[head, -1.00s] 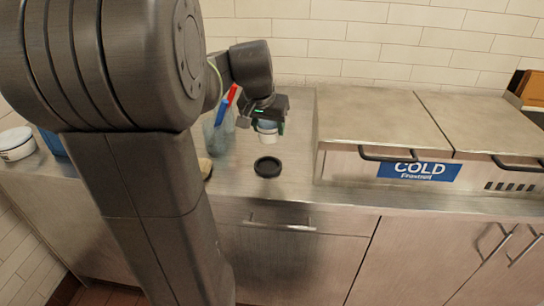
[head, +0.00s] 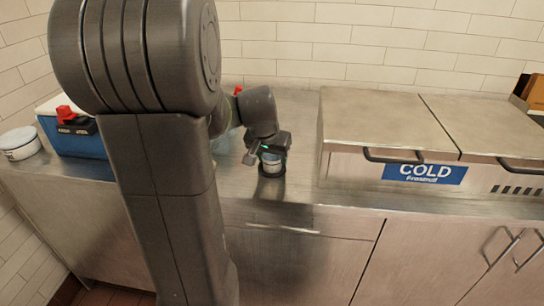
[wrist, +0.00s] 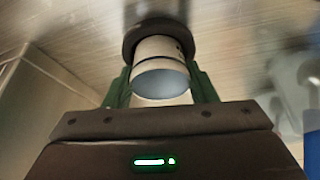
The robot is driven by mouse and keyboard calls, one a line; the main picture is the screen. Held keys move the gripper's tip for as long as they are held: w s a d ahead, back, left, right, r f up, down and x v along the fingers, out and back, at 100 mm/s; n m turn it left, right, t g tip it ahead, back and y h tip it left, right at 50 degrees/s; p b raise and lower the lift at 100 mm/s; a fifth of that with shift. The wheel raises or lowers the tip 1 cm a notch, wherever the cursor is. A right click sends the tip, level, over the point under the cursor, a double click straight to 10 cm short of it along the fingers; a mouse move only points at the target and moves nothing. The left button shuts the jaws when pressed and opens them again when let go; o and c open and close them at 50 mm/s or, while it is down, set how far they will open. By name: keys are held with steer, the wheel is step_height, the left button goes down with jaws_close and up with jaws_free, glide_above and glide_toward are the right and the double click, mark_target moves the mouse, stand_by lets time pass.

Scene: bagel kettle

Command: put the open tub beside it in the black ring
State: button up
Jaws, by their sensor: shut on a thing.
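My gripper (head: 268,152) is shut on a small white open tub (head: 272,166), with the tub's open mouth facing the wrist camera. In the wrist view the tub (wrist: 160,78) sits between my gripper's green fingers (wrist: 160,90). The black ring (wrist: 157,27) shows just past the tub's far end and seems to surround its base there. In the head view only a dark edge of the ring (head: 272,175) shows under the tub. I cannot tell whether the tub's base is down inside the ring or just above it.
A steel cold unit (head: 390,130) with handles and a COLD label stands to the right. The counter in front of the ring is narrow. My arm hides part of the counter.

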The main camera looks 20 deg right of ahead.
steer(key=o, duration=1)
steer(key=shift+a+r, duration=0.1)
steer(key=shift+r, duration=0.35)
steer(key=p+v, duration=0.1)
steer(key=v, duration=1)
steer(key=shift+s+a+r, duration=0.1)
steer(key=shift+r, duration=0.05)
